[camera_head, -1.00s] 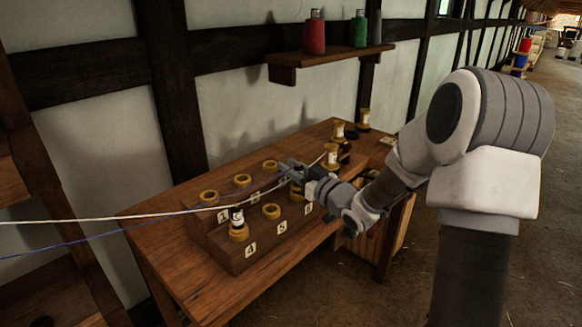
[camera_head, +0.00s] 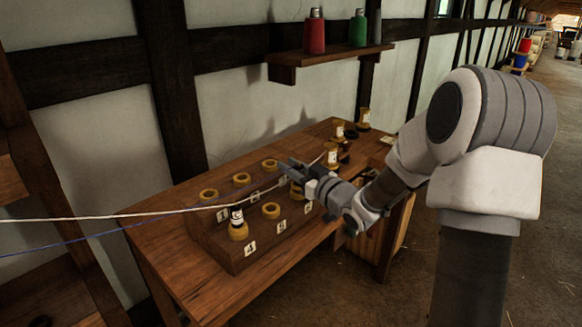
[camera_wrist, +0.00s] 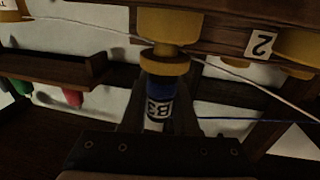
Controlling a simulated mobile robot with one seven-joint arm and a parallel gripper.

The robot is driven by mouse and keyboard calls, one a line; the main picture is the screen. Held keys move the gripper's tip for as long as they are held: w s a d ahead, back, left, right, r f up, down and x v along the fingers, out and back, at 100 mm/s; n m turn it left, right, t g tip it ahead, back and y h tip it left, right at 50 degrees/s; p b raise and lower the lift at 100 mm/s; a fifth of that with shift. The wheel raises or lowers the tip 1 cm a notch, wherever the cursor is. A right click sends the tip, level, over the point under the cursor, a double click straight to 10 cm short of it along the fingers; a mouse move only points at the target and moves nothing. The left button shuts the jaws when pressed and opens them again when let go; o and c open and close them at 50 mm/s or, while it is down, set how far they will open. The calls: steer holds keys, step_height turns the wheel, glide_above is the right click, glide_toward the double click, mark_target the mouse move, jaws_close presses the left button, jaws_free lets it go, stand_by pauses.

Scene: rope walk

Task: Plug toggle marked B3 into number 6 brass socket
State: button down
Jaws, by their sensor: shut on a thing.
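The toggle marked B3 (camera_wrist: 158,100) is blue with a white label. My gripper (camera_wrist: 158,125) is shut on it in the wrist view, which is upside down. A brass ring and a wider brass socket (camera_wrist: 172,22) line up with the toggle's end; I cannot tell whether they touch or how deep it sits. In the head view my gripper (camera_head: 287,172) is over the front row's right end, just above the number 6 socket (camera_head: 297,192), with plate 6 (camera_head: 308,208) below. The gripper hides the held toggle there.
Open brass sockets 1 (camera_head: 208,194), 2 (camera_head: 242,179) and 5 (camera_head: 271,210) stand nearby. Several spool-like pieces (camera_head: 331,157) stand right of the block. A white rope (camera_head: 120,216) and blue cord (camera_head: 90,236) cross the left.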

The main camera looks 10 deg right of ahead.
steer(key=shift+f+b, duration=0.55)
steer(key=shift+f, duration=0.05)
steer(key=c, duration=0.9)
jaws_free()
steer(key=shift+c, duration=0.2)
steer(key=v, duration=1.1)
steer(key=shift+p, duration=0.3)
